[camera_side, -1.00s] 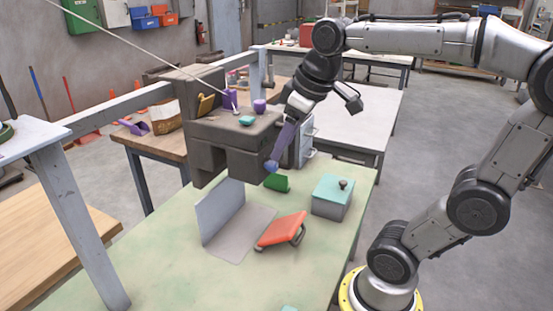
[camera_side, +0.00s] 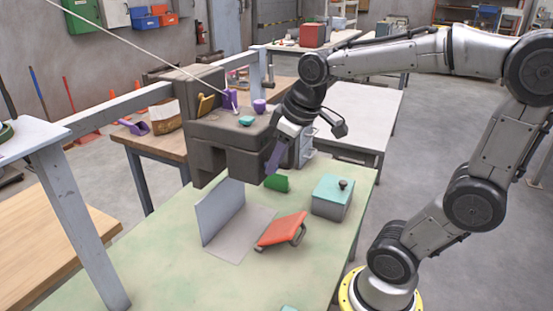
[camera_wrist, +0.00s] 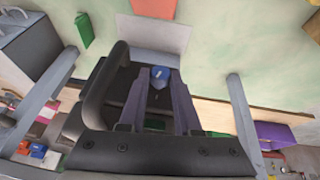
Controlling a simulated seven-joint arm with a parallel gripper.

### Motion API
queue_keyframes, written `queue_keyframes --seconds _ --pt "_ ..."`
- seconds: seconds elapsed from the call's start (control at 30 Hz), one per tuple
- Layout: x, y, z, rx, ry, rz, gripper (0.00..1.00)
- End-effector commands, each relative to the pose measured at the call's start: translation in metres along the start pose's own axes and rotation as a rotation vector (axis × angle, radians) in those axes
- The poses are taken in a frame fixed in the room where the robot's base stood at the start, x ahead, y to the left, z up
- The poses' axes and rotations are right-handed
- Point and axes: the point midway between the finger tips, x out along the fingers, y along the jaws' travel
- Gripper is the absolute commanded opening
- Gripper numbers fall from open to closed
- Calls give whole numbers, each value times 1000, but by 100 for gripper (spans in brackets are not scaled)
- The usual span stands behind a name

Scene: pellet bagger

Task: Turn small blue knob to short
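The small blue knob (camera_wrist: 160,77) shows in the wrist view between the tips of my two purple fingers. In the side view the fingers hide it at the front of the dark grey bagger (camera_side: 215,150). My gripper (camera_side: 272,170) reaches down to the lower right front of that machine. In the wrist view the fingers of my gripper (camera_wrist: 160,82) stand apart, one on each side of the knob. I cannot tell whether they press on it. No setting mark or pointer on the knob is readable.
A teal knob (camera_side: 247,120) and a purple knob (camera_side: 260,106) sit on top of the machine. Below my gripper on the table are a green block (camera_side: 277,183), a red-orange plate (camera_side: 282,229), a grey angled sheet (camera_side: 220,212) and a teal-lidded box (camera_side: 332,198).

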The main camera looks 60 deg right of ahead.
Motion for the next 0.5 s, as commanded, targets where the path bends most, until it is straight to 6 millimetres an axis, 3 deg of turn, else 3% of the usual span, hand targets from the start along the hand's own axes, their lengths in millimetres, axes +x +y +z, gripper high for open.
queue_keyframes --seconds 0.1,0.5 --pt "0 0 0 0 1 -1 0" --pt "0 -4 1 -35 -10 62 0"
